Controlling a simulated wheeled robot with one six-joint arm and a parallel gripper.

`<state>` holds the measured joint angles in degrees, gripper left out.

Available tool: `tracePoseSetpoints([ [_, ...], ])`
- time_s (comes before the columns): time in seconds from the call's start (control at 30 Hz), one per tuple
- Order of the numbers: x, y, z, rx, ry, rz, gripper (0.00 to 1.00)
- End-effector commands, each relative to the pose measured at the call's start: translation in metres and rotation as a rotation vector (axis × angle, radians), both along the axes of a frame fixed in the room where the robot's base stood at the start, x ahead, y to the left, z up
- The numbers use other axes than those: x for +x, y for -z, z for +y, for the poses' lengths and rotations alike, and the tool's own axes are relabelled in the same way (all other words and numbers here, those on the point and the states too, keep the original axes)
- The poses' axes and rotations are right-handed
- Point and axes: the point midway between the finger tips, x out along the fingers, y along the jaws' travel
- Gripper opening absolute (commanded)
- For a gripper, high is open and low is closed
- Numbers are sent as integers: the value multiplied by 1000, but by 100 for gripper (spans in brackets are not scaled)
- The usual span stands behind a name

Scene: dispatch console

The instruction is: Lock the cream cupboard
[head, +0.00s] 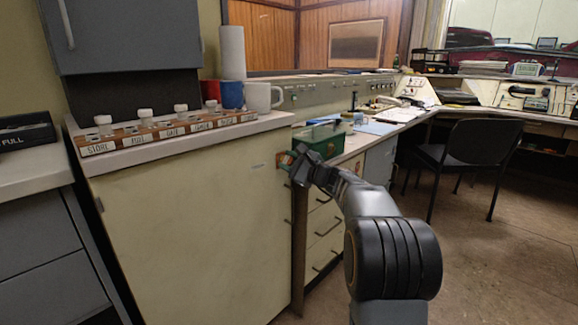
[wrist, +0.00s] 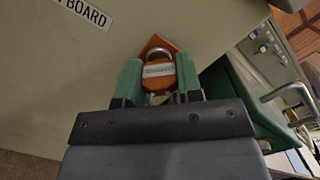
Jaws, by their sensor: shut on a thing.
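The cream cupboard (head: 195,235) stands at the left, its front flat and closed. My gripper (head: 287,160) is at the cupboard's upper right edge. In the wrist view my gripper (wrist: 160,72) has its green fingers on either side of an orange padlock (wrist: 158,83) with a pale label, and is shut on it. The padlock's silver shackle (wrist: 157,55) lies in front of an orange-brown plate (wrist: 155,43) on the cupboard. I cannot tell whether the shackle passes through anything or is closed. A label ending in "BOARD" (wrist: 85,12) is on the cupboard front.
A wooden rack (head: 100,146) with labelled slots and several white-capped pieces sits on the cupboard top, near mugs (head: 262,97) and a paper roll (head: 232,52). A green box (head: 322,138) stands just right of my gripper. A black chair (head: 475,150) stands farther right; the floor before it is clear.

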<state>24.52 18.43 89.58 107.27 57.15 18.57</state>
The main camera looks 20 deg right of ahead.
Motion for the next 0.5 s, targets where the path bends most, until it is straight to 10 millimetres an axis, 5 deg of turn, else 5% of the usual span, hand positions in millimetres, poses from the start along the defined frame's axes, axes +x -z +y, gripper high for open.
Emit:
tracePoseSetpoints([
  [0.33,0,-2,1,-10,0,-8,10],
  [0.5,1,-3,0,-156,1,-75,10],
])
